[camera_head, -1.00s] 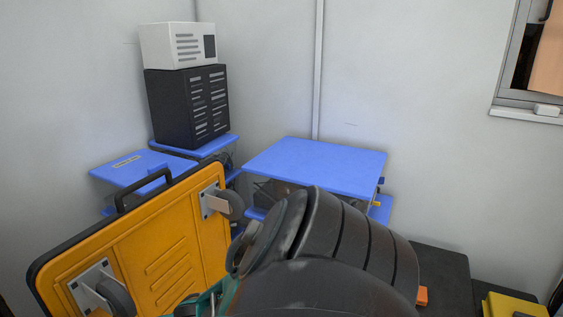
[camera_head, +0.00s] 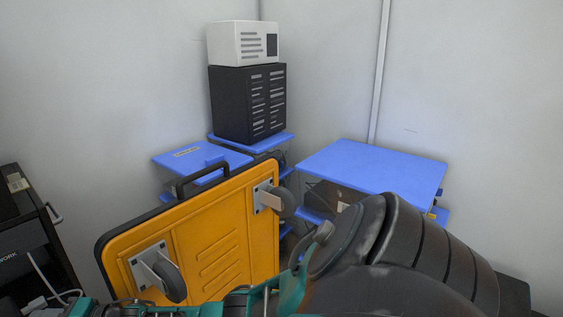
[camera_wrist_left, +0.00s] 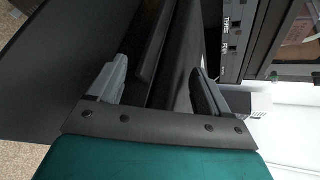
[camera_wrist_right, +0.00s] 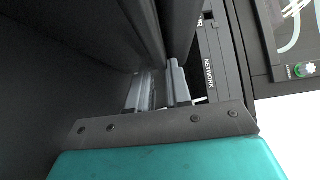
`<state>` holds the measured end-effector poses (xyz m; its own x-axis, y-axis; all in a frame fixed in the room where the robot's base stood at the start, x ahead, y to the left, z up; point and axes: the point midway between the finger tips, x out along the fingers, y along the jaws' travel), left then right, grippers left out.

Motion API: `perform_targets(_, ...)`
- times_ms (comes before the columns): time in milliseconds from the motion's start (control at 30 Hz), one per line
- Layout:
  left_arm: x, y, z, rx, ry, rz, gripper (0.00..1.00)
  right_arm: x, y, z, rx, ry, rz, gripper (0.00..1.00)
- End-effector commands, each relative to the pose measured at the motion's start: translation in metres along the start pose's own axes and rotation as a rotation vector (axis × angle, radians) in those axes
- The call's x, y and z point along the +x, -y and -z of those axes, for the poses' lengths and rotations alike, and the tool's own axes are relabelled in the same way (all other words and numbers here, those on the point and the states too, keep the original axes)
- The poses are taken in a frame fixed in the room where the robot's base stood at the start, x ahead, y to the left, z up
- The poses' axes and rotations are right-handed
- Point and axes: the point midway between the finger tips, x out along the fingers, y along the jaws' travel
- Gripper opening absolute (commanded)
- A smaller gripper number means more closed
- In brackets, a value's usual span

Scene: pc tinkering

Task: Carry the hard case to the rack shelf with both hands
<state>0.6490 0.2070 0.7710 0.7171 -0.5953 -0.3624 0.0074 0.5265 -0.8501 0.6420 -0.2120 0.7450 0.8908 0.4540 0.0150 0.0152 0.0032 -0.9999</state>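The hard case (camera_head: 215,238) is orange with a black rim, a black top handle (camera_head: 200,172) and two wheels on its near face. It stands on edge in front of me, tilted, in the head view. No gripper holds the top handle. My left gripper (camera_wrist_left: 160,82) has its fingers well apart, with dark surfaces between and behind them; whether they press on the case is unclear. My right gripper (camera_wrist_right: 160,88) has its fingers close together at a dark part that seems to be the case. In the head view both grippers are hidden; my dark arm covers the lower right.
A blue-shelved rack (camera_head: 200,158) stands behind the case, and a second blue-topped unit (camera_head: 375,168) is to its right. A black box (camera_head: 247,103) carries a white box (camera_head: 242,43) at the back. A dark cabinet (camera_head: 28,235) is at the left edge.

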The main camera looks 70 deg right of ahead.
Motion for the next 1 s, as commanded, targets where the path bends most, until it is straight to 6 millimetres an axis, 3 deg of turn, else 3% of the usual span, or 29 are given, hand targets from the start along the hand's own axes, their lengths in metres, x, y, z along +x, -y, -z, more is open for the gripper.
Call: perform_targets(1000,-0.051,0.001,0.001,0.001,-0.002,0.003,0.76,0.0,-0.001,0.0,0.0,0.0,-0.001,0.18)
